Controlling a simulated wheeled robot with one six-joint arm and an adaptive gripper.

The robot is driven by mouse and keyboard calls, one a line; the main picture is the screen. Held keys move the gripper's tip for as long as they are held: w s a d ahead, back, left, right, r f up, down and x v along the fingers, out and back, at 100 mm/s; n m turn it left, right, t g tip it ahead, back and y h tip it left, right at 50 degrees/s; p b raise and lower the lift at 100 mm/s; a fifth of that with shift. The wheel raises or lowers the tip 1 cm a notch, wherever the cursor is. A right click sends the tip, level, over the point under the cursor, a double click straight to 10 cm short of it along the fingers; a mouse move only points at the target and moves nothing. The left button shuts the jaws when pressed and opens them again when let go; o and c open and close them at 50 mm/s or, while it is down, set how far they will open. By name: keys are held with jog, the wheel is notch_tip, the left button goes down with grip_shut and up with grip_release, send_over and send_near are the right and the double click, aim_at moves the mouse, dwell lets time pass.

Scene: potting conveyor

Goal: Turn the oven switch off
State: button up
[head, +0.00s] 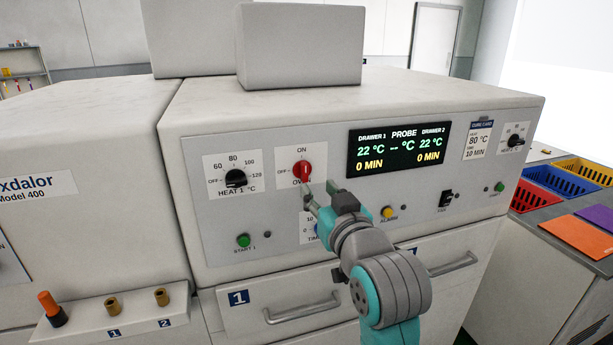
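The oven switch is a red rotary knob (302,170) on a white plate, with ON printed above it and OFF to its left. The knob appears upright, toward ON, though its pointer mark is too small to read surely. My gripper (319,188) is in front of the panel, just below and right of the knob. Its two fingertips look apart with nothing between them. It does not appear to hold the knob; whether a fingertip touches it I cannot tell. The gripper partly covers the OVEN label and the timer dial below.
The black HEAT 1 knob (236,178) is left of the switch, and a green START 1 button (243,241) sits lower left. A display (400,149) is to the right, above a yellow alarm button (387,212). Drawer handles (301,308) protrude below.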

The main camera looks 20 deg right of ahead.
aim_at(306, 173)
jog(key=w, duration=0.7)
jog(key=shift+w, duration=0.4)
grip_shut()
